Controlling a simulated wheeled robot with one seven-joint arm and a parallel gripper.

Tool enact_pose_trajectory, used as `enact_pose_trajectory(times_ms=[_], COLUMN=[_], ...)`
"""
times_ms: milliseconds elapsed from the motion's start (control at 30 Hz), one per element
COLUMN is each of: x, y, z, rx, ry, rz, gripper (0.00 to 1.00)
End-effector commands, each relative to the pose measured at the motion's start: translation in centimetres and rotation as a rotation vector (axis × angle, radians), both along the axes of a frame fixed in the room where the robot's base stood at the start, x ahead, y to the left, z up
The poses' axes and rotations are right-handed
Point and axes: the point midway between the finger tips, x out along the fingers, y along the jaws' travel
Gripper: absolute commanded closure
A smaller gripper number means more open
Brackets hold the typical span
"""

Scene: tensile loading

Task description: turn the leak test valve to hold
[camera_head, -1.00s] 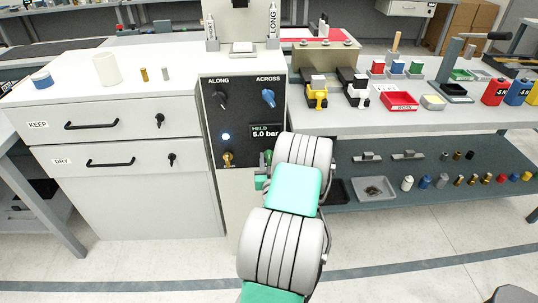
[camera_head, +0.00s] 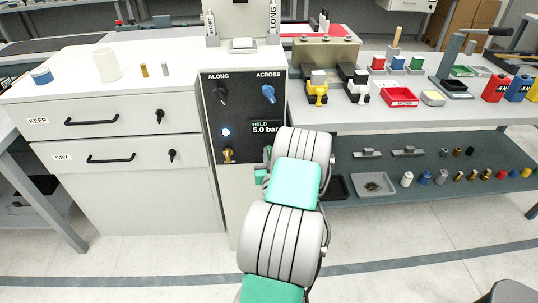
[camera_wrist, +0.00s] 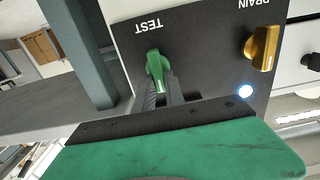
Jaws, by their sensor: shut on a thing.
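The leak test valve (camera_wrist: 156,66) has a green handle on the dark panel (camera_wrist: 205,62), beside the label TEST. In the wrist view its handle points roughly down the picture, toward my gripper. My gripper (camera_wrist: 160,88) is shut on the handle's lower end, a finger on each side. In the head view my own arm hides most of the valve and gripper. The panel's display (camera_head: 266,127) reads HELD 5.0 bar, partly covered by my arm.
A brass drain valve (camera_wrist: 263,47) and a lit lamp (camera_wrist: 245,91) sit close beside the test valve. Two more knobs, ALONG (camera_head: 221,95) and ACROSS (camera_head: 268,93), are higher on the panel. A workbench (camera_head: 350,120) with a lower shelf stands to the right.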

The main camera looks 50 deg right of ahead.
Motion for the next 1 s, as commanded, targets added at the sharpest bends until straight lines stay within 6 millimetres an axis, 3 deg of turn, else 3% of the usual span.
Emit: enact_pose_trajectory(times_ms=[467,1000], x=[-0.14,-0.64], y=[-0.10,-0.53], z=[-0.09,-0.30], rx=[0.037,0.315], ry=[-0.042,-0.362], rz=[-0.002,-0.003], gripper=[1.00,1.00])
